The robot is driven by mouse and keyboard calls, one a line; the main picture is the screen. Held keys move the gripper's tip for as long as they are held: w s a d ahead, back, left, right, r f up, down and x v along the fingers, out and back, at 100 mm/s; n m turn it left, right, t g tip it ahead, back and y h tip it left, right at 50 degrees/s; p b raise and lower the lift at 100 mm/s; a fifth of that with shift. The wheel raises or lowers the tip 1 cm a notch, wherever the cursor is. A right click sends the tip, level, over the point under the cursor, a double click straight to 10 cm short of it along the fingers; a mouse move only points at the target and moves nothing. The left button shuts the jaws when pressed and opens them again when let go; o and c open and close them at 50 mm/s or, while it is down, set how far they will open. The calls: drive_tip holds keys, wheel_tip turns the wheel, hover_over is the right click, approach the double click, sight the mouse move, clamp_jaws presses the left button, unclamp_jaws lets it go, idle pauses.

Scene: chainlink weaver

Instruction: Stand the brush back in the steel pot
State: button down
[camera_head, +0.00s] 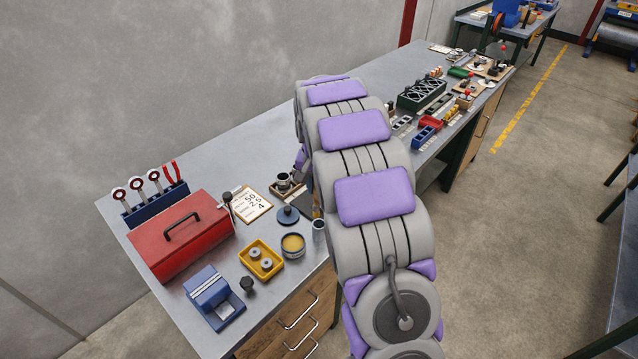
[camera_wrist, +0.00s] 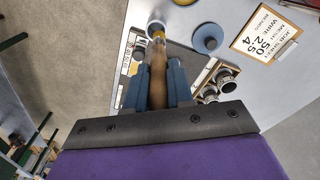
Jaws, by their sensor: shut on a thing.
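My gripper (camera_wrist: 157,82) is shut on the brown wooden handle of the brush (camera_wrist: 157,72) in the wrist view. The handle points away from the jaws, with a yellow band near its far end. The steel pot (camera_head: 319,228) stands near the bench's front edge, beside my arm in the head view. It appears at the brush's far end in the wrist view (camera_wrist: 154,25). A small yellow part of the brush (camera_head: 316,212) shows just above the pot in the head view. I cannot tell whether the brush tip is inside the pot. My arm hides the jaws in the head view.
A blue knobbed lid (camera_head: 288,215), an open tin of yellow paste (camera_head: 293,245) and a yellow tray (camera_head: 261,259) stand near the pot. A clipboard (camera_head: 252,204) and red toolbox (camera_head: 181,235) lie farther left. A stand with dark cups (camera_wrist: 216,84) is close right of my jaws.

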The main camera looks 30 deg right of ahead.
sight(318, 209)
drive_tip(key=f, duration=0.2)
drive_tip(key=f+b, duration=0.1)
drive_tip(key=f, duration=0.1)
drive_tip(key=f+b, duration=0.1)
drive_tip(key=f, duration=0.1)
drive_tip(key=shift+d, duration=0.3)
drive_tip(key=shift+a+f, duration=0.1)
drive_tip(key=shift+f, duration=0.6)
drive_tip(key=f, duration=0.2)
drive_tip(key=shift+d+f, duration=0.3)
drive_tip(key=shift+d, duration=0.1)
drive_tip(key=shift+a, duration=0.1)
drive_tip(key=c, duration=1.3)
unclamp_jaws()
drive_tip(key=shift+a, duration=0.15)
drive_tip(key=o, duration=0.4)
drive_tip(key=shift+r, duration=0.15)
